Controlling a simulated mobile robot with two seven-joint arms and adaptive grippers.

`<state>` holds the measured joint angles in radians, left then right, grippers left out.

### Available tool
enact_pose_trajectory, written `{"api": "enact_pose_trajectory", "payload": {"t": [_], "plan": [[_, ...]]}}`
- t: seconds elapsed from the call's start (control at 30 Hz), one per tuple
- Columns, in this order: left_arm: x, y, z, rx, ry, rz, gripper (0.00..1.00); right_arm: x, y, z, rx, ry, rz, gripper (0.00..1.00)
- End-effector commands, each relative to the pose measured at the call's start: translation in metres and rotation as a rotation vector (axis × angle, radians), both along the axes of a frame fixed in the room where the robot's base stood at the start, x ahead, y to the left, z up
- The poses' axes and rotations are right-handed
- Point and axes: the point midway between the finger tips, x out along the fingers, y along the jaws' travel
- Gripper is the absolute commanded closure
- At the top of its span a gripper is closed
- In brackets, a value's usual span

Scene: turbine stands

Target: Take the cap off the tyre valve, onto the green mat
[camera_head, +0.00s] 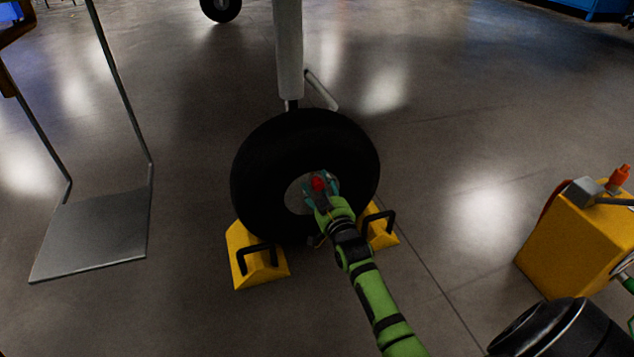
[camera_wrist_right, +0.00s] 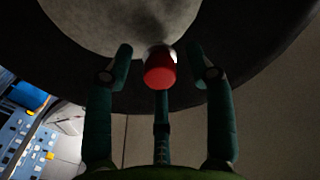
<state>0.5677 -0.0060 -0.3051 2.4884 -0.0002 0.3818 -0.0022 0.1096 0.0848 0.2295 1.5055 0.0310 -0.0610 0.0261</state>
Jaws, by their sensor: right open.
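The black tyre (camera_head: 262,150) stands upright with its pale hub facing me. The red valve cap (camera_head: 318,184) shows at the hub, and in the right wrist view the cap (camera_wrist_right: 160,72) sits on the valve at the hub's lower edge. My right gripper (camera_head: 322,188) is open in front of the hub. In the wrist view its fingers (camera_wrist_right: 160,65) stand left, right and below the cap, with gaps at the left and right. Whether the lower finger touches the cap I cannot tell. The green mat and my left gripper are not in view.
Yellow chocks with black handles stand at the tyre's left (camera_head: 262,262) and right (camera_head: 380,228). A grey strut (camera_head: 289,50) rises above it. A metal stand (camera_head: 95,235) is at left, a yellow cart (camera_head: 570,245) at right.

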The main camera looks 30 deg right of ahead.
Motion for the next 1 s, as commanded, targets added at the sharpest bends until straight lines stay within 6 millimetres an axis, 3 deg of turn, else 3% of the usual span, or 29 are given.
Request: {"api": "enact_pose_trajectory", "payload": {"t": [0.1, 0.17, 0.23, 0.27, 1.0], "plan": [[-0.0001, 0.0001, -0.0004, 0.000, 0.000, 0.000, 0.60, 0.0001, 0.0002, -0.0003, 0.000, 0.000, 0.000, 0.45], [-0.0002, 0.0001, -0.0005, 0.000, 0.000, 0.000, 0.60, 0.0001, 0.0002, -0.0002, 0.000, 0.000, 0.000, 0.65], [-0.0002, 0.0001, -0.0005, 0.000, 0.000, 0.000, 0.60, 0.0001, 0.0002, -0.0002, 0.000, 0.000, 0.000, 0.93], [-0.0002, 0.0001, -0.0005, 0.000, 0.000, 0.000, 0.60, 0.0001, 0.0002, -0.0002, 0.000, 0.000, 0.000, 1.00], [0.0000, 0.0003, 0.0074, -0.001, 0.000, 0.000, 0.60, -0.0088, 0.0022, 0.0002, 0.000, 0.000, 0.000, 1.00]]}}
